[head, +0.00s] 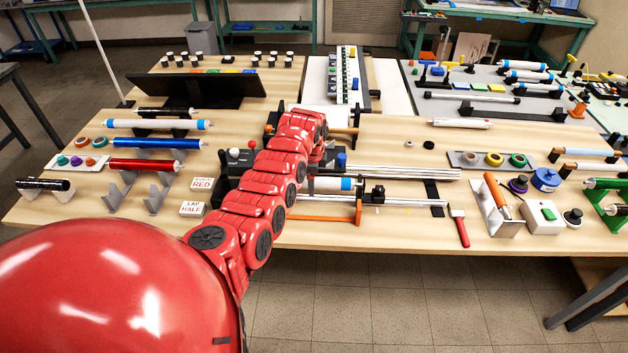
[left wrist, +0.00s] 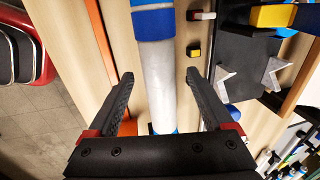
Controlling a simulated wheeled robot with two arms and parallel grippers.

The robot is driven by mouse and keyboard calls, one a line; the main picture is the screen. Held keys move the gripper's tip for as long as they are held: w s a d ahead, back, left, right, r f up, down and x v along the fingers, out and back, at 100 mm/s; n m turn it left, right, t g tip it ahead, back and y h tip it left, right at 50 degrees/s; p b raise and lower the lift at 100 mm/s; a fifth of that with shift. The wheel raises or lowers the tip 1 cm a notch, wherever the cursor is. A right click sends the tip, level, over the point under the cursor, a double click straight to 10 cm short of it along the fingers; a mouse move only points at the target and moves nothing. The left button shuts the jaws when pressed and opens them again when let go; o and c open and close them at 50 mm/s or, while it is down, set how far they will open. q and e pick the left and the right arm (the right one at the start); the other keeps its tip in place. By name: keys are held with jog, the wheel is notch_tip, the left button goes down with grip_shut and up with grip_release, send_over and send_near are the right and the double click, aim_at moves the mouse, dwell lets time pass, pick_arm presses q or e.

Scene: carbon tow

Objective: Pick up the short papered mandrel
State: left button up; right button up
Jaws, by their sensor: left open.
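The short papered mandrel, a pale roll with blue bands, lies between the fingers of my left gripper (left wrist: 161,76) in the left wrist view, its pale middle (left wrist: 160,82) showing. The fingers are open, one on each side, with gaps between them and the roll. Its lower end is hidden behind the gripper body. In the head view, what appears to be the same mandrel (head: 333,184) lies on the near middle of the bench, partly hidden by my red left arm. The left gripper's fingers are hidden there behind the arm. My right gripper is not in view.
An orange bar (head: 320,218) and a silver rod (head: 400,202) lie close to the mandrel. A dark fixture with pale star-shaped pieces (left wrist: 267,74) is right of it in the wrist view. A red-handled tool (head: 460,228) lies near the front edge. Racks with long rolls (head: 155,165) stand left.

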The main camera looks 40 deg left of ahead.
pick_arm(q)
jog(key=shift+f, duration=0.1)
grip_shut()
dwell(0.4)
